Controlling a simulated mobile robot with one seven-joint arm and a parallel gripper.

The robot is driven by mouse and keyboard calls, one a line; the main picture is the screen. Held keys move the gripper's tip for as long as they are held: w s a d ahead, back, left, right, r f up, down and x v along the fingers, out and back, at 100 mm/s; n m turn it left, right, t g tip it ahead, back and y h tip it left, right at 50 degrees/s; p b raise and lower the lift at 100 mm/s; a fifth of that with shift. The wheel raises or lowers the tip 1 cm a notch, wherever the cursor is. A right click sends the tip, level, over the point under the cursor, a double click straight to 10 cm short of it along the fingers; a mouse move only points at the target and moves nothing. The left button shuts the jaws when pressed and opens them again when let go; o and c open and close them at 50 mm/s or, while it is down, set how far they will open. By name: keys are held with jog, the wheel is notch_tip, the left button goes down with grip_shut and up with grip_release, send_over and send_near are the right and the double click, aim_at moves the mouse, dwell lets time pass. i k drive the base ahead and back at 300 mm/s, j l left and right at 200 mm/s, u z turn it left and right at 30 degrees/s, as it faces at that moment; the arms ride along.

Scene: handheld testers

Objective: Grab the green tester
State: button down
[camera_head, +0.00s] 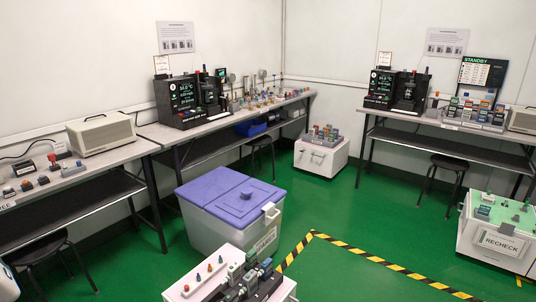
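Several small handheld devices with green or teal colouring show in the head view, and I cannot tell which is the green tester. A small green device (483,212) lies on the green top of the white RECHECK box (497,243) at the right. Grey-green devices (249,279) stand in a dark rack on the white box (180,293) at the bottom centre. More coloured devices (468,109) stand in a rack on the right bench. Others sit on a white box (318,159) by the back wall. My gripper is not in view.
A grey bin with a purple lid (222,189) stands left of centre. Benches line the left wall (75,188) and back right (425,122), with black stools (445,166) beneath. Yellow-black tape (375,259) marks the green floor (375,215), which is open right of centre.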

aim_at(250, 260)
jog(key=i+l+u, duration=0.1)
jog(key=i+l, duration=0.2)
jog(key=i+l+u, duration=0.1)
jog(key=i+l, duration=0.25)
jog(key=i+l+u, duration=0.1)
jog(key=i+l, duration=0.25)
jog(key=i+l+u, duration=0.1)
jog(key=i+l, duration=0.2)
jog(key=i+l+u, duration=0.1)
jog(key=i+l, duration=0.2)
jog(key=l, duration=0.2)
jog(key=i+l+u, duration=0.15)
jog(key=l, duration=0.3)
jog(key=i+l+u, duration=0.1)
jog(key=i+l, duration=0.25)
jog(key=i+l+u, duration=0.1)
jog(key=i+l, duration=0.15)
jog(key=l, duration=0.35)
